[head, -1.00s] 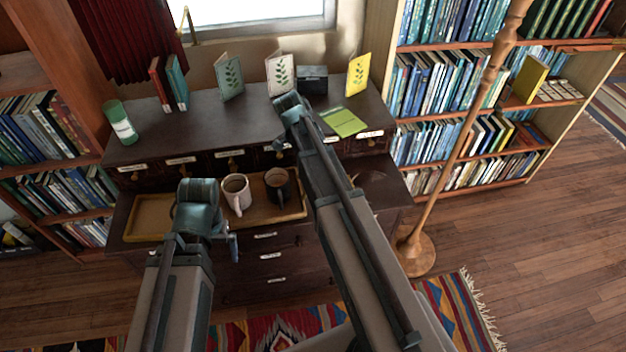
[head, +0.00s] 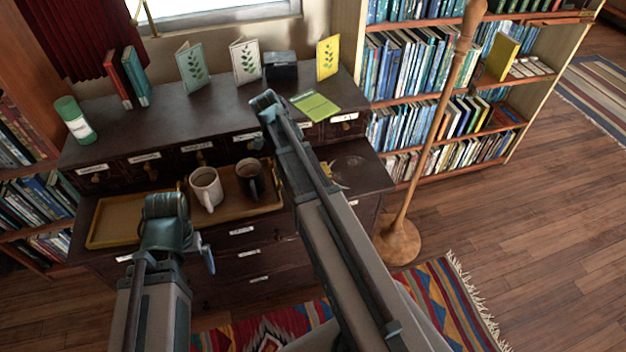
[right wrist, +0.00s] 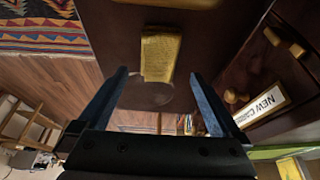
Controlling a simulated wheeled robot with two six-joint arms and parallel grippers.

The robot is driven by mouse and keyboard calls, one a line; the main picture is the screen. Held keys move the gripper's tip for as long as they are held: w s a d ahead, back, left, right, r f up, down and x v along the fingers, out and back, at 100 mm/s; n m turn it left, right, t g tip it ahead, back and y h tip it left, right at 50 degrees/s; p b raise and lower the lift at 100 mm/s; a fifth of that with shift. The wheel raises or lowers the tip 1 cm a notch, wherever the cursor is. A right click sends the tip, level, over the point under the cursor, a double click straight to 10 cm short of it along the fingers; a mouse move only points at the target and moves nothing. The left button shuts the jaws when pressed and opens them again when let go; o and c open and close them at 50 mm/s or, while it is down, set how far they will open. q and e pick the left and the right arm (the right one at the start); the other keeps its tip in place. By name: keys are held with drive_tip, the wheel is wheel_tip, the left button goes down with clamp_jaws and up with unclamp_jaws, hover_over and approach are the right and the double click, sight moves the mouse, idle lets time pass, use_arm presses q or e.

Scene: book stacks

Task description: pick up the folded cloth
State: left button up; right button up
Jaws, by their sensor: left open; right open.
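A mustard-yellow folded piece, which looks like the folded cloth (right wrist: 160,56), lies on a dark wooden surface in the right wrist view. My right gripper (right wrist: 158,76) is open, its two fingers apart with the cloth between and beyond their tips. Nothing is held. In the head view my right arm hides most of that spot, and only small pale yellow bits show beside it. My left gripper (head: 206,258) is open, in front of the cabinet below the tray, partly hidden by its own wrist.
A tray (head: 110,228) holds a white mug (head: 205,190) and a dark mug (head: 249,178). The cabinet top (head: 190,122) bears a green cylinder (head: 75,120), books, cards and a lime-green flat item (head: 315,104). A wooden pole stand (head: 398,240) rises at right.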

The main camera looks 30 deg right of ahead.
drive_tip(key=shift+x, duration=0.75)
use_arm(q)
drive_tip(key=shift+f, duration=0.6)
drive_tip(key=shift+f, duration=0.1)
use_arm(e)
drive_tip(key=b+x, duration=0.5)
drive_tip(key=shift+s+d, duration=0.15)
use_arm(q)
wheel_tip(320, 180, down, 4)
drive_tip(key=shift+f, duration=0.25)
use_arm(e)
drive_tip(key=c, duration=1.2)
